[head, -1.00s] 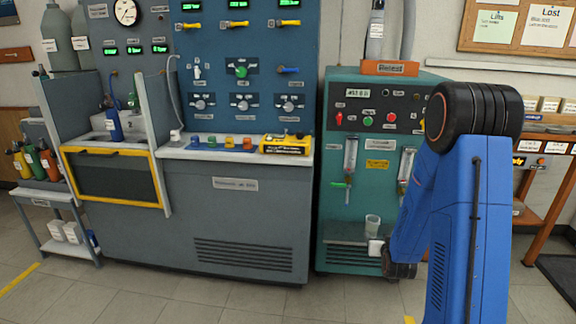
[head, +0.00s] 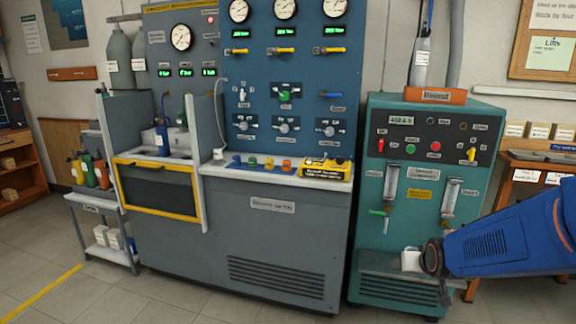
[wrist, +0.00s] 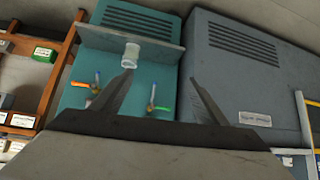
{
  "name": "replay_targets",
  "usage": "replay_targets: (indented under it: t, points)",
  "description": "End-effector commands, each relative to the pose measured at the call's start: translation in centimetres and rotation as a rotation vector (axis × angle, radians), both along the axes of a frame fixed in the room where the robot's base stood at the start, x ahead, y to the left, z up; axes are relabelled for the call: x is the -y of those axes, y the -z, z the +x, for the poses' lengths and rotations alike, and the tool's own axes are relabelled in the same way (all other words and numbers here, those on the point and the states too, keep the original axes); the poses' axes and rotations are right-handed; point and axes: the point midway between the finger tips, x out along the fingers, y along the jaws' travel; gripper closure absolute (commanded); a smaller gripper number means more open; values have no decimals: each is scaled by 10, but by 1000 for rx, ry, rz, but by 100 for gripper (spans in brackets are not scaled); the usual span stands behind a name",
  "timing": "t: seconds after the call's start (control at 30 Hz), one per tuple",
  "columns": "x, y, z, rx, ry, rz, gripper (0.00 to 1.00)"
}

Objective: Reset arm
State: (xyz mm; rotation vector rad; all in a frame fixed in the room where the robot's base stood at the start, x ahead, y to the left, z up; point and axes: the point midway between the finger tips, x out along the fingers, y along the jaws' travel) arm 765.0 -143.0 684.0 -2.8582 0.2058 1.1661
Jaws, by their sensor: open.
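My gripper (wrist: 162,80) is open in the wrist view, with its two dark fingers spread apart and nothing between the tips. That view looks upside down at the teal test cabinet (wrist: 84,92) and the grey bench (wrist: 240,55). In the head view my blue arm (head: 500,245) reaches in from the right edge, its end low in front of the teal cabinet (head: 375,215). A pale shape shows at the arm's end; I cannot tell whether it is my gripper or the cup. A clear cup (wrist: 131,55) stands on the cabinet's shelf, beyond the fingers.
The grey-blue bench (head: 270,240) with gauges and valves fills the middle. A yellow device (head: 327,168) lies on its ledge. A bottle cart (head: 97,215) stands left, and a wooden shelf (wrist: 50,75) is beside the cabinet. Floor (head: 90,300) is clear at the front left.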

Motion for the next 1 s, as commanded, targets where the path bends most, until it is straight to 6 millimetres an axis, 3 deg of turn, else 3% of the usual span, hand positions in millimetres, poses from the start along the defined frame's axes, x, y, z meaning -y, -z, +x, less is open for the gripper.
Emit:
replay_targets:
  t: [0.1, 0.5, 0.8, 1.0]
  points:
    - [-14, -18, -28, -40, -19, 5, 32]
    - [-50, -57, -139, -202, -79, 21, 32]
    - [-68, -74, -230, -319, -122, 28, 32]
    - [-73, -78, -267, -369, -138, 30, 32]
